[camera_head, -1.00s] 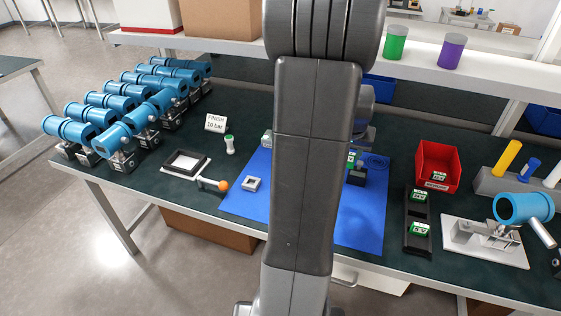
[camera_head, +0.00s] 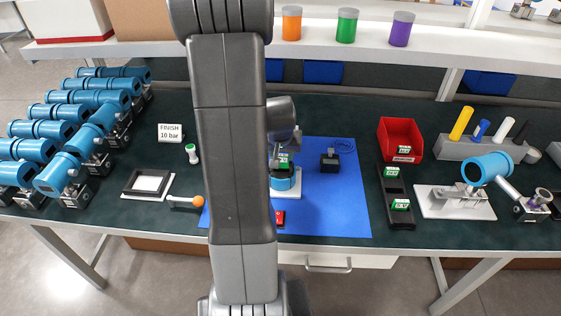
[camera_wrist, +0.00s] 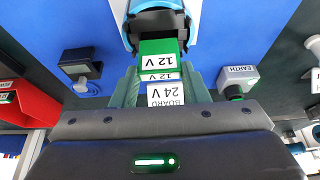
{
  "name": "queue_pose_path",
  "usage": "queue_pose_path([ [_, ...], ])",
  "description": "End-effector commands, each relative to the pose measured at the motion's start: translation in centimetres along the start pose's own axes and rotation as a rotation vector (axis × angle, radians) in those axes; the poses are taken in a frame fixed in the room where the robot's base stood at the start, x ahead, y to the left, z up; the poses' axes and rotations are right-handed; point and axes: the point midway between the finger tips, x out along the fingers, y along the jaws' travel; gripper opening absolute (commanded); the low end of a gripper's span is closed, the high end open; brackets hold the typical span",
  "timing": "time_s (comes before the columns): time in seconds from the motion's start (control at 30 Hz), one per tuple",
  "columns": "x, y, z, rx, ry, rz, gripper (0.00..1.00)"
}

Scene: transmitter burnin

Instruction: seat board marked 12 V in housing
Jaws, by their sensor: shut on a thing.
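My gripper (camera_wrist: 160,88) is shut on a green board marked 12 V (camera_wrist: 160,64) in the wrist view, which is upside down. The board's far end is at the dark mouth of the blue housing (camera_wrist: 187,27); I cannot tell whether it reaches inside. My arm hides part of this area.
A black block (camera_head: 330,160) stands on the mat, right of the housing. A grey EARTH block (camera_wrist: 238,78) is near the gripper. A red item (camera_head: 280,218) lies in front. A black rack (camera_head: 397,190) with boards and a red bin (camera_head: 400,135) stand to the right.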

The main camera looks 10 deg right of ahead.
Motion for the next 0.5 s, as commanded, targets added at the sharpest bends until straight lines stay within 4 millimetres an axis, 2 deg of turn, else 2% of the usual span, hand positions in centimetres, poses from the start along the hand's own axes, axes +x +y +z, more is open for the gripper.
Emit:
queue_pose_path([
  [0.1, 1.8, 0.0, 0.8, -0.001, -0.005, 0.001, 0.19],
  [0.2, 2.7, 0.0, 1.2, 0.000, -0.003, 0.001, 0.19],
  [0.5, 3.0, 0.0, 1.2, -0.001, 0.000, 0.000, 0.19],
])
